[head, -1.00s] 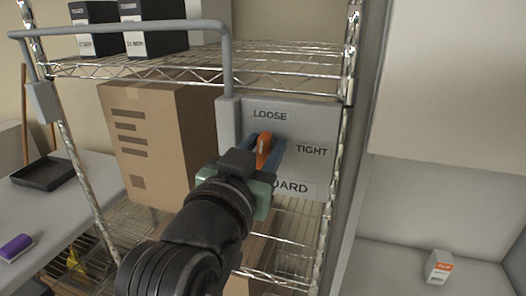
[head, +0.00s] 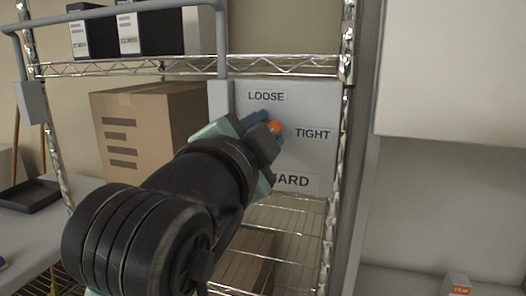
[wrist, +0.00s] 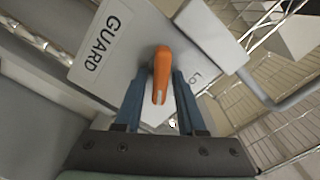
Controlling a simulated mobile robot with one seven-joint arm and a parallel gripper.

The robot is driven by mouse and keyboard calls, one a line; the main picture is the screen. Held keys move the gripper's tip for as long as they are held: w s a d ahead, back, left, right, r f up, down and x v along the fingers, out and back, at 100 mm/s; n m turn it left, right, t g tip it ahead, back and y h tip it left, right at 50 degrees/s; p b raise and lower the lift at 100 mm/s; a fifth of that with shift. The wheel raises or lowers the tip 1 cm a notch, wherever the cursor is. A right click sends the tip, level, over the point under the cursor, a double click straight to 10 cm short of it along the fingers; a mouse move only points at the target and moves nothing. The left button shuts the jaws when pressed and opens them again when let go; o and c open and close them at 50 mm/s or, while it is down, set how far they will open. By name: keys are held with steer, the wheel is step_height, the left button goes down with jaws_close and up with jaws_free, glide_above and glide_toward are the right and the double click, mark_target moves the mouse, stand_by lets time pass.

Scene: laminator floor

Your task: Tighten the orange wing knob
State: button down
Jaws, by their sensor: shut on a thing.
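The orange wing knob (head: 274,127) is on a grey panel (head: 307,160) labelled LOOSE at the top, TIGHT at the right and a partly covered GUARD below. In the wrist view the knob (wrist: 162,72) stands lengthwise between my two blue fingers, its white-marked end toward my palm, on the TIGHT side. My gripper (head: 264,125) is shut on the knob; it also shows in the wrist view (wrist: 160,88). In the head view, my gripper hides most of the knob, and only its orange end shows, facing TIGHT.
A grey bent tube (head: 221,45) runs down to the panel's left side. Wire shelves (head: 290,67) surround it, with a cardboard box (head: 135,125) at left and dark boxes (head: 160,35) above. A shelf post (head: 345,130) stands close right of the panel.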

steer(key=m+b, duration=0.2)
steer(key=m, duration=0.1)
steer(key=shift+f+m+b, duration=0.3)
steer(key=shift+f+b, duration=0.05)
steer(key=shift+d+m+b, duration=0.1)
steer(key=shift+m+b, duration=0.9)
steer(key=shift+m, duration=0.5)
steer(key=c, duration=0.8)
jaws_free()
steer(key=shift+s, duration=0.15)
steer(key=b+v, duration=0.3)
steer(key=v, duration=0.9)
steer(key=shift+s+b, duration=0.3)
steer(key=shift+s, duration=0.05)
